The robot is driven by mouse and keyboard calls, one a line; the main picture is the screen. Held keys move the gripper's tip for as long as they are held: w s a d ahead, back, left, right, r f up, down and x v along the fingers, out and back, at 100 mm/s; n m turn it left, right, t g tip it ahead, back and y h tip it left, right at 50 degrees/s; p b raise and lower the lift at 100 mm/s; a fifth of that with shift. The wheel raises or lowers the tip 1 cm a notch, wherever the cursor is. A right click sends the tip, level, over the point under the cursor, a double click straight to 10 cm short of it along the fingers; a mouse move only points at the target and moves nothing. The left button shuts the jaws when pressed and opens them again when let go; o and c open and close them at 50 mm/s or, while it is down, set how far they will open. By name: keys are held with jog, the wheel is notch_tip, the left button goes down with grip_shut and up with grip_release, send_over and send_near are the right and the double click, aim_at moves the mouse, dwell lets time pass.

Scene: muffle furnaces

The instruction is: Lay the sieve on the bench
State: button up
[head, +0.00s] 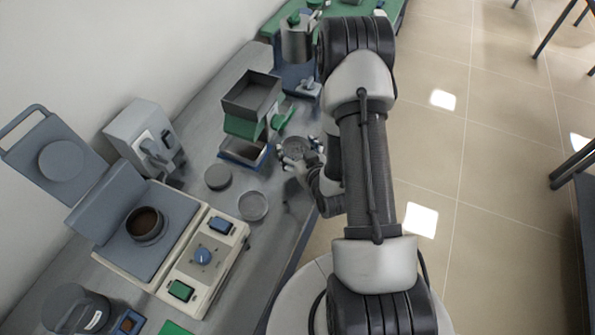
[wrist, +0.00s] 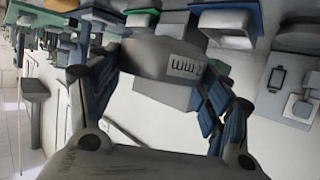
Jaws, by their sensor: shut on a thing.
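The sieve (head: 295,147) is a round, grey, shallow pan, held above the bench (head: 222,268) near its right edge. In the wrist view the sieve (wrist: 160,57) shows its curved grey side with a label that seems to read "2 mm". My gripper (head: 298,158) is shut on the sieve, and its blue-padded fingers (wrist: 158,92) stand on either side of the rim in the wrist view. My arm hides part of the bench's right edge in the head view.
Two round grey pieces, a dark one (head: 218,177) and a lighter one (head: 253,206), lie on the bench. A machine with a blue knob (head: 202,256) holds a round pan (head: 145,223). A grey open box (head: 250,95) stands behind. Some bare bench shows at front right.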

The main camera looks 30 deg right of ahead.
notch_tip(320, 180, down, 10)
jog(key=shift+r+b, duration=0.2)
jog(key=shift+b, duration=0.9)
jog(key=shift+f, duration=0.1)
jog(key=o, duration=1.5)
jog(key=shift+r, duration=0.2)
